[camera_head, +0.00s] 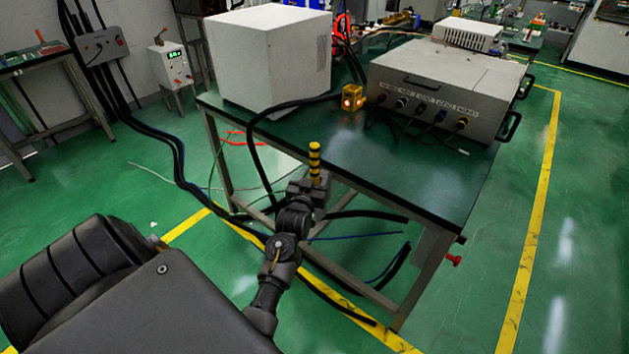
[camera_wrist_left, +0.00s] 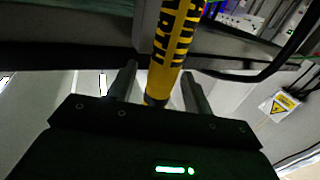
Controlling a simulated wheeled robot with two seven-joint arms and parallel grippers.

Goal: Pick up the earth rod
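The earth rod (camera_head: 314,160), striped yellow and black, stands roughly upright at the near side of the green-topped table (camera_head: 400,165) in the head view. Its lower part is hidden by my left gripper (camera_head: 311,183). In the left wrist view the rod (camera_wrist_left: 172,50) runs between the two fingers of my left gripper (camera_wrist_left: 160,78). The fingers are apart, with a visible gap between the left finger and the rod. Its lower end shows close to the gripper's palm. My right gripper is not in view.
On the table stand a large white box (camera_head: 270,60), a grey generator unit (camera_head: 440,90) with cables, and a small brass block with a light (camera_head: 352,98). Black cables hang around the table legs. A red knob (camera_head: 454,260) sticks out at the right leg. Floor at right is clear.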

